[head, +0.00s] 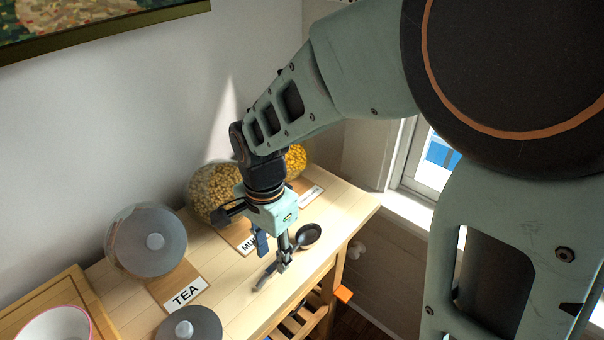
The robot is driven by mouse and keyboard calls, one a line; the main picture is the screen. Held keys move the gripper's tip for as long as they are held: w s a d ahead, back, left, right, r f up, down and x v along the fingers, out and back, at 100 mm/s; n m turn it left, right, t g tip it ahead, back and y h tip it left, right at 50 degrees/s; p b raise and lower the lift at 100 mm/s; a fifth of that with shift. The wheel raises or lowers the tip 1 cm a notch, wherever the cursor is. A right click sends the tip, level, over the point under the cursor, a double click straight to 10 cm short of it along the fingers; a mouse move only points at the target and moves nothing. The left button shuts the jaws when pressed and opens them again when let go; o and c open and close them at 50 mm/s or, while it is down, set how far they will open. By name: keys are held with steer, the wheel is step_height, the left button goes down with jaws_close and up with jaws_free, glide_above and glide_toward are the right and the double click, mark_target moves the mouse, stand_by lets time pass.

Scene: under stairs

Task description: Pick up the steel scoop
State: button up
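The steel scoop has a dark round bowl (309,236) near the front right edge of the wooden table. Its handle (266,279) runs from the bowl toward the lower left of the picture. My gripper (273,255) points down over the table at the handle. Its two fingers are visibly apart, so it looks open. One finger overlaps the handle in the picture and hides part of it. I cannot tell whether it touches the handle or whether the handle lies between the fingers.
The wooden table (233,299) holds a jar of yellow pieces (212,190), a lidded glass jar (127,248), a TEA label (186,293) and a grey lid (190,326). A pink-rimmed bowl (50,326) is at lower left. A wall runs behind; a window (431,160) is right.

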mark_target(274, 266)
step_height(274, 266, down, 4)
steer(key=shift+f, duration=0.1)
jaws_close()
